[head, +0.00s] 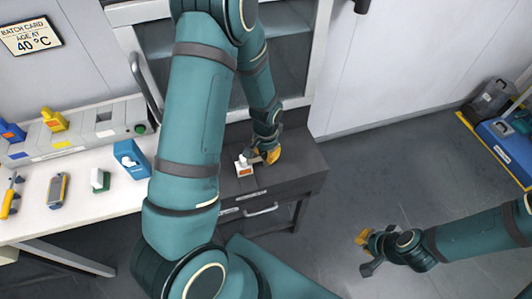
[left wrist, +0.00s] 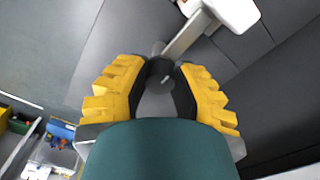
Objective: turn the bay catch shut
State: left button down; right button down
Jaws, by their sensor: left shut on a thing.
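The bay catch shows in the left wrist view as a grey bar (left wrist: 186,38) running from a white block (left wrist: 236,12) to a dark round knob (left wrist: 160,74). My left gripper (left wrist: 160,88) is shut on the knob end, with a yellow-padded finger on each side. In the head view my left gripper (head: 267,155) is low over the dark cabinet top, beside the small white block (head: 243,167). The bar is mostly hidden there. My right gripper (head: 363,254) hangs over the floor at the right, its fingers apart and empty.
A white bench (head: 85,200) at the left carries a blue holder (head: 131,159), a meter (head: 57,190) and a grey panel (head: 75,134) with coloured parts. The dark cabinet (head: 300,172) has a drawer handle. A blue machine (head: 508,145) stands far right. The middle floor is clear.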

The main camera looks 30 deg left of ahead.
aim_at(266, 153)
pick_arm(q)
jog(key=shift+s+m, duration=0.1)
jog(key=shift+m, duration=0.3)
jog(key=c, duration=0.7)
grip_release()
notch_tip(266, 153, up, 12)
jog(key=shift+f, duration=0.1)
dwell(0.4)
